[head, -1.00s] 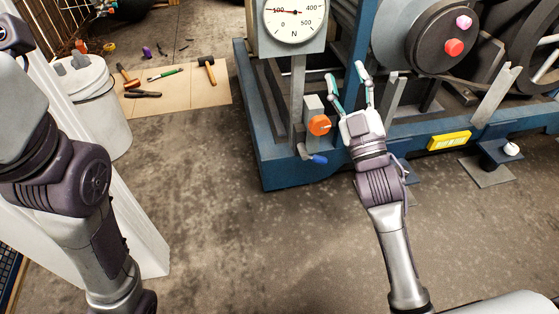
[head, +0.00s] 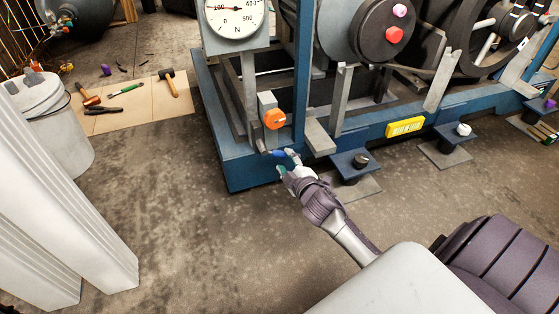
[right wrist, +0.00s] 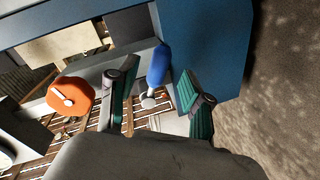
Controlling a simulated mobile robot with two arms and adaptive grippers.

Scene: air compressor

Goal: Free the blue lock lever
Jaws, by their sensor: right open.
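The blue lock lever (head: 279,153) sticks out low on the front of the blue machine frame, just below an orange knob (head: 274,119). In the right wrist view the blue handle (right wrist: 157,63) of the lever shows between and slightly beyond my two fingers. My right gripper (head: 287,163) is at the lever in the head view, and its fingers (right wrist: 150,88) stand apart on either side of the handle in the wrist view. I cannot tell whether a finger touches it. My left gripper is not in view.
The blue machine frame (head: 236,168) rises right behind the lever, with a dial gauge (head: 235,18) above. The orange knob (right wrist: 70,97) is left of my fingers in the wrist view. Tools lie on cardboard (head: 143,108) at left. The floor in front is clear.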

